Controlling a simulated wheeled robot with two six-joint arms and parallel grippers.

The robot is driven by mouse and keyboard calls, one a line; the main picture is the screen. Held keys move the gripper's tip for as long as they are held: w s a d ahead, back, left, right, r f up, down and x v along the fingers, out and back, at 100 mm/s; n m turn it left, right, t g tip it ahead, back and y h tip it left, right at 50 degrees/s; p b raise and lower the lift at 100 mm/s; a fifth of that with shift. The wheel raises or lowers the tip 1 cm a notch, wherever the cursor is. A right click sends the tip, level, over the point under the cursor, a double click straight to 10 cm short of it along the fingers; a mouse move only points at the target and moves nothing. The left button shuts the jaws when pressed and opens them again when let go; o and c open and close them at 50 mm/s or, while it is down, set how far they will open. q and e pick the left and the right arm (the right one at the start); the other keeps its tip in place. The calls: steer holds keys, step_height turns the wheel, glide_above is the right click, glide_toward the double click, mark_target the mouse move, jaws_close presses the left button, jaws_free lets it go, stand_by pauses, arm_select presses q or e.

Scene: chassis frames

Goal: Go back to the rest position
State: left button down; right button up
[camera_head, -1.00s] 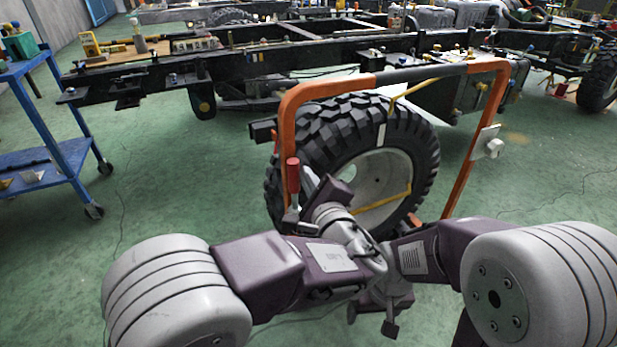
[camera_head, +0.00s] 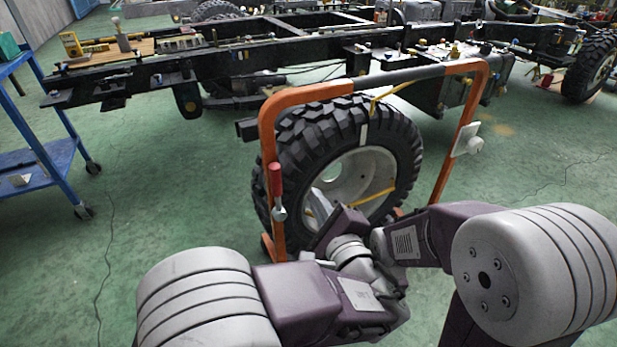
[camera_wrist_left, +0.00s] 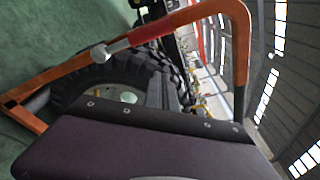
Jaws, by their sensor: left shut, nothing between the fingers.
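My two arms come in from the bottom of the head view and meet in front of a wheel. My left gripper (camera_head: 338,228) is dark, near the lower part of the wheel rim in the picture, shut and empty. Its fingertips are hard to make out. In the left wrist view a dark purple part of my own arm fills the lower half. My right gripper cannot be made out in the head view; the end of the right arm is behind the left wrist.
A large black tyre (camera_head: 292,150) stands in an orange frame (camera_head: 268,140) with a red-handled clamp (camera_head: 276,180). A long black chassis (camera_head: 230,70) lies behind. A blue cart (camera_head: 45,150) stands at the left. Green floor (camera_head: 160,190) is clear between cart and wheel.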

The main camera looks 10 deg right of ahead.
arm_select(q)
steer(key=shift+s+d, duration=0.1)
steer(key=shift+s, duration=0.55)
